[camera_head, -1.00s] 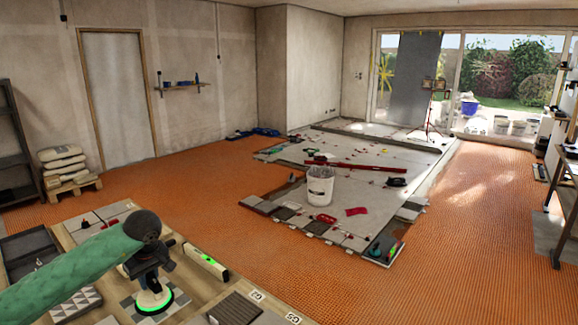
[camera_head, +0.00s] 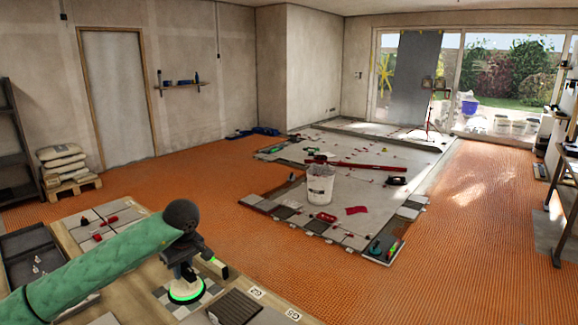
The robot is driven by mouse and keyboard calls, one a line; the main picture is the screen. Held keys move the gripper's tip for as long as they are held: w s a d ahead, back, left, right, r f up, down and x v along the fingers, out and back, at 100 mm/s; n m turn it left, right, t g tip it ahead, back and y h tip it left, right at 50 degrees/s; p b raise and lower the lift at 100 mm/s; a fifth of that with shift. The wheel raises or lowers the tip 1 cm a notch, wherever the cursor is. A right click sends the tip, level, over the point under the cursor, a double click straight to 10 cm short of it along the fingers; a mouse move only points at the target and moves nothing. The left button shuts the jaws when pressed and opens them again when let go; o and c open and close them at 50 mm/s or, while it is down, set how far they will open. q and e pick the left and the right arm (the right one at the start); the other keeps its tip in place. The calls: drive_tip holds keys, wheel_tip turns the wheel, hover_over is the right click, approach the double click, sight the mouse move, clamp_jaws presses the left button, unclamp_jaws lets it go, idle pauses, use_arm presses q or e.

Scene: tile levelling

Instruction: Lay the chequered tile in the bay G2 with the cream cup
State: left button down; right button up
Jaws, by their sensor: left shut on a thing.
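My left gripper (camera_head: 184,258) reaches in from the left over the bench and is shut on the cream cup (camera_head: 186,290), a suction cup with a glowing green ring. The cup stands upright on the chequered tile (camera_head: 211,287), whose grey and light squares show around it. Whether the tile hangs just above the bench or touches it, I cannot tell. The G2 label (camera_head: 256,292) is on the bench edge to the right of the tile. The bay itself I cannot make out clearly. My right gripper is not in view.
A dark ribbed tile (camera_head: 236,307) lies just right of the chequered tile, near the G5 label (camera_head: 293,314). Pale tiles with red tools (camera_head: 97,222) and a dark tray (camera_head: 30,245) are at the left.

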use_arm(q)
drive_tip(key=d, duration=0.2)
drive_tip(key=w+d+b, duration=0.1)
drive_tip(key=d, duration=0.1)
drive_tip(key=w+d, duration=0.1)
drive_tip(key=d, duration=0.1)
drive_tip(key=w+d+b, duration=0.2)
drive_tip(key=d, duration=0.4)
drive_tip(key=shift+d, duration=0.15)
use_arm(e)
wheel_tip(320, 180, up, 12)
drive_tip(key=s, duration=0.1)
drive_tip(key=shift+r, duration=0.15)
use_arm(q)
drive_tip(key=shift+f+b, duration=3.95)
drive_tip(key=shift+f, duration=0.95)
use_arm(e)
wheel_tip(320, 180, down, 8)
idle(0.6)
